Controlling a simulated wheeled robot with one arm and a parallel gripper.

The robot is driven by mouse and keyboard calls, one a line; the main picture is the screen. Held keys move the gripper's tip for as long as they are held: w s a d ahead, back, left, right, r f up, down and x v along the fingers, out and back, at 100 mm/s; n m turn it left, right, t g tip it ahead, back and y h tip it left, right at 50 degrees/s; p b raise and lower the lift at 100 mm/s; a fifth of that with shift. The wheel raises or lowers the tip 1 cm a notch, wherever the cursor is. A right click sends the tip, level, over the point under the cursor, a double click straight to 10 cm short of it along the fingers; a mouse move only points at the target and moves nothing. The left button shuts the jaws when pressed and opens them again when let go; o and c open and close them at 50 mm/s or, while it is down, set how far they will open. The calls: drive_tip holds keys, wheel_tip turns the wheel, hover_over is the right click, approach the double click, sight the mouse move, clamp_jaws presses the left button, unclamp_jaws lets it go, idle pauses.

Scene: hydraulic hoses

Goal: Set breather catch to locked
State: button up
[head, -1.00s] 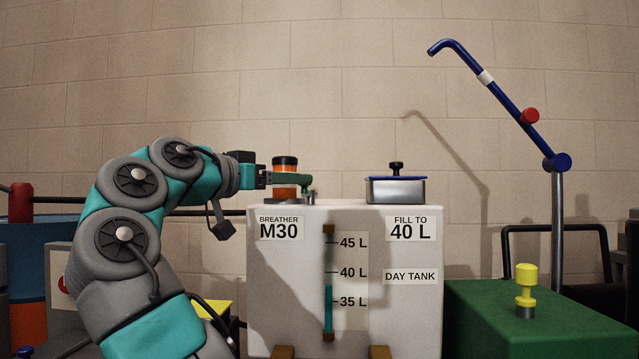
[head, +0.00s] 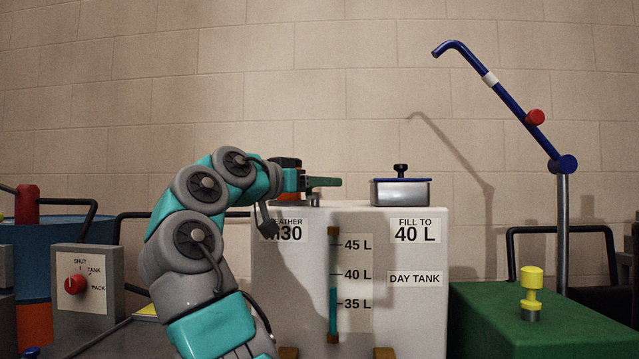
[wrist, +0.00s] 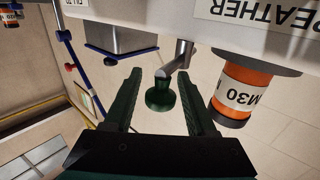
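The breather catch (wrist: 161,98) shows in the wrist view as a dark green round knob on a grey metal arm. It lies between the two dark green fingers of my open gripper (wrist: 163,75), with a gap to each finger; no grip on it is visible. The orange breather (wrist: 248,92) with an M30 label is to the right, outside the fingers. In the head view my gripper (head: 338,182) reaches right, just above the top of the white day tank (head: 370,214). There the breather is mostly hidden behind my gripper, and the catch cannot be made out clearly.
A metal box (head: 401,192) with a blue lid and black knob stands on the tank top to the right. A blue pipe arm (head: 510,105) rises further right, above a green block (head: 530,330). A selector panel (head: 88,290) is at left.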

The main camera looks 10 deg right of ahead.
clamp_jaws()
